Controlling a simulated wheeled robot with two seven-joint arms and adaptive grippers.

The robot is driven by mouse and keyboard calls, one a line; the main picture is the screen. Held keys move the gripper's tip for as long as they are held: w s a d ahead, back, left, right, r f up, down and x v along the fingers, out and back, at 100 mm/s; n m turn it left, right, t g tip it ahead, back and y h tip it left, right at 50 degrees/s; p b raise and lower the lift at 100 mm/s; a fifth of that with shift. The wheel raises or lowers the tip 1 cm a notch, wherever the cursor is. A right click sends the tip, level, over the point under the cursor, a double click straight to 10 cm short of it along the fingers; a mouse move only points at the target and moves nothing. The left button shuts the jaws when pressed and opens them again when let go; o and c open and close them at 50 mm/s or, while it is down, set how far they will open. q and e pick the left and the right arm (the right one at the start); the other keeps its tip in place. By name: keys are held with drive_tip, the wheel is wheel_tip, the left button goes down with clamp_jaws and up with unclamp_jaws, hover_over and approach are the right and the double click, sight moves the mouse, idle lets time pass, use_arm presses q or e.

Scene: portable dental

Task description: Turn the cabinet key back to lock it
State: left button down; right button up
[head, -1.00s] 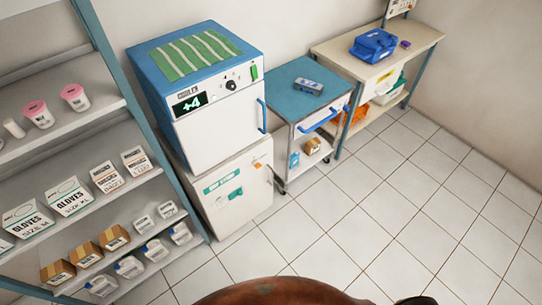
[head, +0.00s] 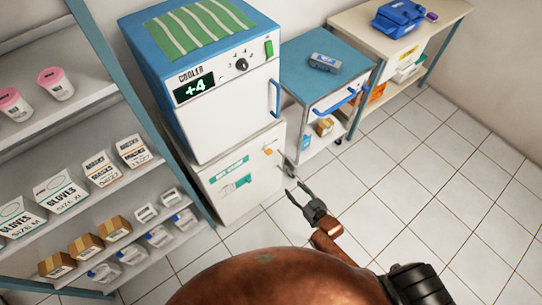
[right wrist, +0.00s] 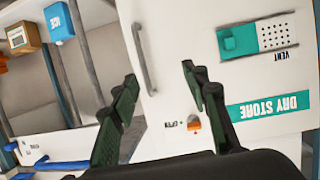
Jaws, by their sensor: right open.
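The white cabinet (head: 240,178) under the cooler has a green label strip, reading DRY STORE in the right wrist view (right wrist: 266,108). The exact angle of the key is too small to tell. The door looks closed. My right gripper (head: 297,191) is open and empty, in front of the cabinet and to the right of the key. In the right wrist view its fingers (right wrist: 158,74) are apart and the key shows beside one finger. My left gripper is out of view.
The cooler (head: 222,110) stands on the cabinet. The cabinet's grey handle (right wrist: 145,60) is close to the key. A blue-topped cart (head: 300,70) stands to the right, and a shelf rack (head: 95,60) to the left. The tiled floor (head: 420,160) is clear.

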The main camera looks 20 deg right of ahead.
sight(268, 151)
drive_tip(key=w+a+r+t+y+b, duration=0.1)
drive_tip(key=w+a+r+t, duration=0.15)
drive_tip(key=r, duration=0.45)
drive_tip(key=w+a+r+t+y, duration=0.1)
drive_tip(key=w+a+r, duration=0.1)
drive_tip(key=w+r, duration=0.3)
drive_tip(key=r+b+x, duration=0.1)
drive_tip(key=x, duration=0.5)
drive_tip(key=shift+a+n, duration=0.3)
drive_tip(key=shift+n, duration=0.1)
drive_tip(key=shift+w+r+g, duration=0.1)
drive_tip(key=shift+r+g, duration=0.05)
drive_tip(key=shift+g, duration=0.1)
drive_tip(key=shift+c, duration=0.3)
clamp_jaws()
